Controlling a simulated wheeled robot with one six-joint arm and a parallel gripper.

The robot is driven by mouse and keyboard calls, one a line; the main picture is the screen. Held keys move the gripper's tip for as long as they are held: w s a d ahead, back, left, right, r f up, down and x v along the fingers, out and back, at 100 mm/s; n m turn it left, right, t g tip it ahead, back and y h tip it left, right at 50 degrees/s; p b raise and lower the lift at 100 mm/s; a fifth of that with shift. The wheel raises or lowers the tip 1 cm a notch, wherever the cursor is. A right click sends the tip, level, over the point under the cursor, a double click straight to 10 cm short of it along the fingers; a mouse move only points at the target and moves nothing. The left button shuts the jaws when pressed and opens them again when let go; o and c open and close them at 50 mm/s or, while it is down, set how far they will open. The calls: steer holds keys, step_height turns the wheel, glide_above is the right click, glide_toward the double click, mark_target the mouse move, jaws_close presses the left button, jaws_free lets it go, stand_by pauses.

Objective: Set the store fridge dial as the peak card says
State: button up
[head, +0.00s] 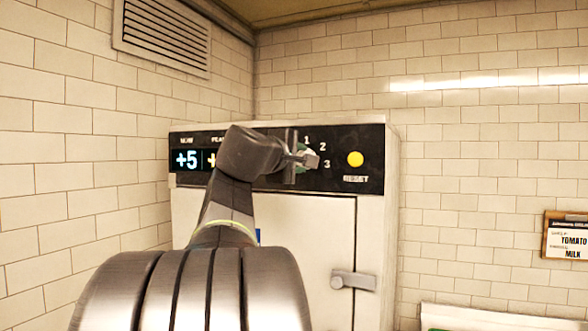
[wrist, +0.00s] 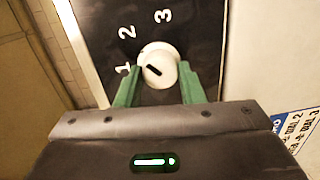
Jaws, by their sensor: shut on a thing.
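The store fridge (head: 300,225) is a pale cabinet with a black panel (head: 340,135) on top. Its dial, a white round knob (wrist: 165,58) with a black pointer mark, shows in the wrist view. The numbers 1, 2 and 3 are printed around it, and the mark's left end points roughly toward 1. My gripper (head: 303,157) is shut on the dial, with a green finger on each side, and largely hides it in the head view. A card with blue and white areas (wrist: 291,130) shows partly at the wrist view's right edge; its text is cut off.
The panel has a "+5" display (head: 187,160), a second display partly hidden by my arm, and a yellow reset button (head: 355,159). The fridge door has a handle (head: 353,281). A wall card (head: 568,237) reads tomato and milk. Tiled walls stand behind and left.

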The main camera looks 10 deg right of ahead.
steer(key=shift+d+f+m+y+b, duration=0.1)
steer(key=shift+m+y+b, duration=0.25)
steer(key=shift+m+b, duration=1.5)
steer(key=shift+d+m+y+b, duration=0.1)
steer(key=shift+m+y+b, duration=0.45)
steer(key=shift+m, duration=2.3)
steer(key=o, duration=1)
steer(key=shift+s+a, duration=0.1)
steer(key=shift+s, duration=0.05)
steer(key=b+v, duration=0.2)
steer(key=v, duration=1.1)
steer(key=shift+s+a+f+b, duration=0.25)
steer(key=shift+s+b, duration=0.05)
steer(key=shift+b, duration=0.05)
steer(key=shift+w+d, duration=0.1)
